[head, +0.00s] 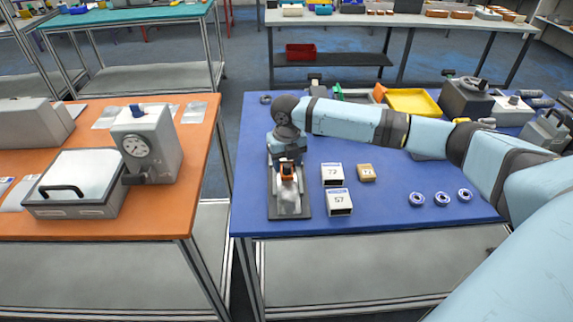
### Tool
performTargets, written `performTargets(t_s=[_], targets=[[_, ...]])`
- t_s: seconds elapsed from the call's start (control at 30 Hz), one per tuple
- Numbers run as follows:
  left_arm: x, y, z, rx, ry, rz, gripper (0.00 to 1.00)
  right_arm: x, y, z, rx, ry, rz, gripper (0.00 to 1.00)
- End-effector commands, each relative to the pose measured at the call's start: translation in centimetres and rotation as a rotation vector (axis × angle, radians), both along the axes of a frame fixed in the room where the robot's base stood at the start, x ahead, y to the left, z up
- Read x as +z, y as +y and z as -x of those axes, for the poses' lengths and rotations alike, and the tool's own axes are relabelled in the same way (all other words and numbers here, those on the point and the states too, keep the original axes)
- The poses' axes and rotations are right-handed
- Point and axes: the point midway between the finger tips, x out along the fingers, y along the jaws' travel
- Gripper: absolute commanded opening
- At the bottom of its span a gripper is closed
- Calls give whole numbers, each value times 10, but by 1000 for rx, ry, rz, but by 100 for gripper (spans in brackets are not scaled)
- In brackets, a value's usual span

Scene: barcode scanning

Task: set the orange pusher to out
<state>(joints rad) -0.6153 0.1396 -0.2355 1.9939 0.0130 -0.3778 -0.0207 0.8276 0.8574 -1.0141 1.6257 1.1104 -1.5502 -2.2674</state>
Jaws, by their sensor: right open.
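The orange pusher (287,172) stands on a slide fixture with a dark base plate (301,212) and a silvery front part, near the left front of the blue table. My right gripper (288,163) points down at the pusher from above and behind. It is open, and its fingers are at the pusher's top. The wrist hides the back of the fixture, and I cannot tell whether the fingers touch the pusher. My left gripper is not in view.
White boxes marked 72 (332,174) and 57 (339,202) and a small tan box (366,172) stand right of the fixture. Several blue-white rings lie farther right. A yellow tray (413,102) is behind my right arm. An orange table (170,220) with a gauge (148,146) stands left, across a gap.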

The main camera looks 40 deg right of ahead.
Motion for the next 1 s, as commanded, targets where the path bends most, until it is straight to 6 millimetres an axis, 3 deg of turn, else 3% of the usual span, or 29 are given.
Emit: performTargets(t_s=[0.2,0.47,0.7,0.87,1.0], targets=[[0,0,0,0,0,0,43,-15,0,0,0,-1,1,52],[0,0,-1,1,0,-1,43,-15,0,0,0,-1,1,52],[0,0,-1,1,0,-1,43,-15,0,0,0,-1,1,0],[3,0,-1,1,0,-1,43,-14,1,2,0,0,1,0],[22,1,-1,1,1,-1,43,-9,10,17,2,3,1,0]])
